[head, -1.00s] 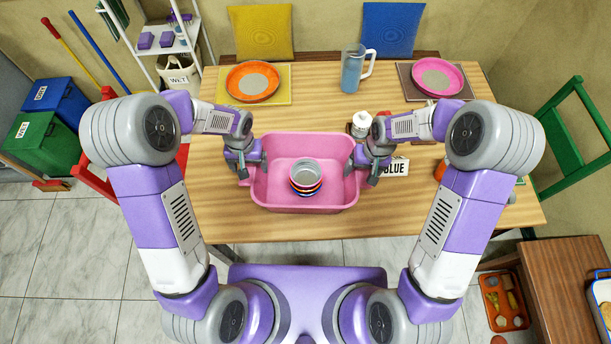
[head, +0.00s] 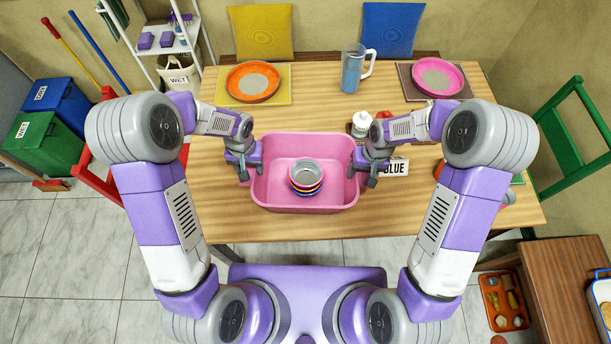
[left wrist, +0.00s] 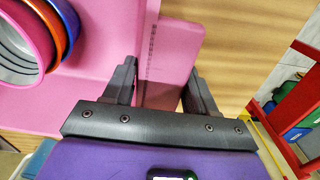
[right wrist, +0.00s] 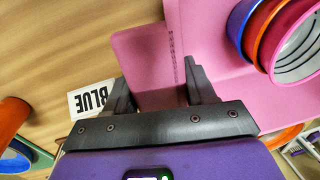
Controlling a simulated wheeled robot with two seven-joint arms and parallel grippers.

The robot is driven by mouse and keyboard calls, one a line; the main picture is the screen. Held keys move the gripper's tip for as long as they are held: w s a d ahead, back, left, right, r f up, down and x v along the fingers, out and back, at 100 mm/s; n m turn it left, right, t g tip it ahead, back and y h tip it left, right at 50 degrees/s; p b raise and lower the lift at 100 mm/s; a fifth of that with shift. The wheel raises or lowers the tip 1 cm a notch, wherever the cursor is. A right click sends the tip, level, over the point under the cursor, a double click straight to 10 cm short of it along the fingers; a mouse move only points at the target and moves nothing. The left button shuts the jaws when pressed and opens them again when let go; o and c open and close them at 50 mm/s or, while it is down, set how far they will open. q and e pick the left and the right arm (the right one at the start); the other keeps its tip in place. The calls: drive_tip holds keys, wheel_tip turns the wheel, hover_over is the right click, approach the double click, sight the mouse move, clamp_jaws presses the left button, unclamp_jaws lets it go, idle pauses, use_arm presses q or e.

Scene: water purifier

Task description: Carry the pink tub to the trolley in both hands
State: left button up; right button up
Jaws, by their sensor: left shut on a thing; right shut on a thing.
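The pink tub (head: 272,192) sits on the wooden table, near its front edge. A stack of bowls (head: 306,172), grey inside with coloured rims, stands in it. My left gripper (head: 250,166) is shut on the tub's left rim, with one finger inside and one outside. The left wrist view shows the pink rim (left wrist: 158,88) between its fingers. My right gripper (head: 366,166) is shut on the right rim in the same way, also seen in the right wrist view (right wrist: 157,90). I cannot make out a trolley for certain.
An orange plate (head: 252,82), a blue jug (head: 353,70) and a pink plate (head: 438,77) stand behind the tub. A white-topped bottle (head: 361,122) and a BLUE label (head: 396,167) are close to my right gripper. A brown wooden unit (head: 565,270) stands at lower right.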

use_arm(q)
drive_tip(key=shift+d+r, duration=0.1)
